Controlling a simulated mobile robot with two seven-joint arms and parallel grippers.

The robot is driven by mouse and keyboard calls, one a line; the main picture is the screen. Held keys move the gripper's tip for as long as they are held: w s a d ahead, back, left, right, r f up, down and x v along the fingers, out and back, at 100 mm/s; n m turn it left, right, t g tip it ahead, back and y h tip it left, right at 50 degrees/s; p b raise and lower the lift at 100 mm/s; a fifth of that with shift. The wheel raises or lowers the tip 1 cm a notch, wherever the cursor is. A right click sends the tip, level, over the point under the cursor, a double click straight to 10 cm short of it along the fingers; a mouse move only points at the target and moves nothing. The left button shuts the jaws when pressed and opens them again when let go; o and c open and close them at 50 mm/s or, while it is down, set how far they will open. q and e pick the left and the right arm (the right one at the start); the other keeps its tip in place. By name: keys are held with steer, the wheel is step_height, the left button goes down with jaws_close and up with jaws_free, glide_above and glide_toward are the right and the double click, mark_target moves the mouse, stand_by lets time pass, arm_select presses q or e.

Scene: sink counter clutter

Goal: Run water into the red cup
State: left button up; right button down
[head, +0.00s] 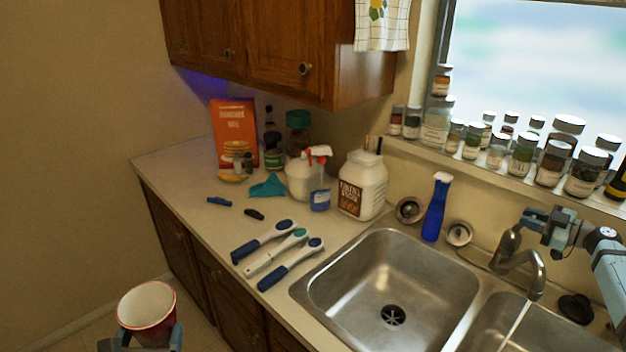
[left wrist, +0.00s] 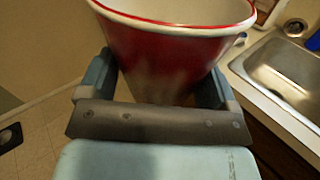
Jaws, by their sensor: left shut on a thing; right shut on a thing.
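The red cup (head: 147,312), with a white inside and a red-lined rim, is upright at the lower left, over the floor in front of the counter. My left gripper (head: 148,338) is shut on it from two sides; the left wrist view shows the cup (left wrist: 170,50) between the fingers. The metal faucet (head: 530,262) stands behind the sink at the right. A thin water stream (head: 515,325) falls from its spout into the right basin (head: 560,338). My right gripper (head: 533,221) is shut on the faucet's handle, which it largely hides.
The left basin (head: 390,285) is empty. A blue bottle (head: 436,207), a white tub (head: 362,185) and a spray bottle (head: 320,180) stand behind. Jars line the windowsill (head: 480,165). The counter's front edge lies between cup and sink.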

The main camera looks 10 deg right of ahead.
arm_select(q)
steer(key=shift+s+d+r, duration=0.1)
steer(key=shift+d+r, duration=0.1)
steer(key=shift+r, duration=0.1)
arm_select(e)
steer(key=shift+d, duration=0.1)
arm_select(q)
steer(key=shift+f, duration=0.1)
steer(key=shift+a, duration=0.1)
arm_select(e)
steer(key=c, duration=1.4)
jaws_free()
steer(key=o, duration=0.3)
arm_select(q)
step_height(320, 180, down, 3)
steer(key=b, duration=0.3)
arm_select(e)
steer(key=v, duration=1.2)
steer(key=shift+w, duration=0.1)
